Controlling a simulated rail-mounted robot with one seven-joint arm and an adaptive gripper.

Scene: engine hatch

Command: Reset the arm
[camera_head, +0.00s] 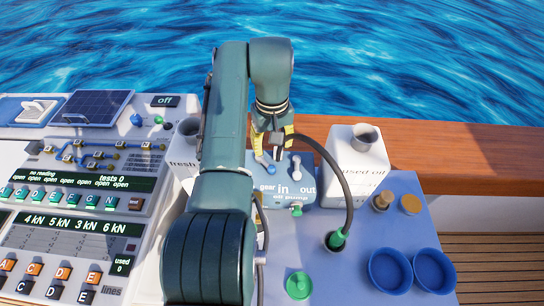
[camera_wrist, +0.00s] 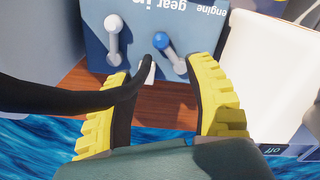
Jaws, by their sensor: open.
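My gripper (camera_head: 273,140) has yellow-padded fingers and hangs above the blue-grey gear box (camera_head: 284,198) at the back of the deck. In the wrist view my gripper (camera_wrist: 160,78) is open, its fingers well apart. A grey-white lever (camera_wrist: 114,40) and a blue lever (camera_wrist: 170,52) on the box lie beyond the fingertips. A black hose (camera_wrist: 60,97) crosses the left finger, and its end shows near the gap between the fingers. In the head view the hose (camera_head: 346,185) arches from beside my gripper to a green fitting. Whether the hose touches a finger is unclear.
A white "used oil" container (camera_head: 349,160) stands right of my gripper. A "fresh" container (camera_head: 183,172) is partly hidden behind my arm. Two blue bowls (camera_head: 389,272) and a green cap (camera_head: 299,285) sit in front. A button panel (camera_head: 70,240) lies left; a wooden rail (camera_head: 480,150) runs behind.

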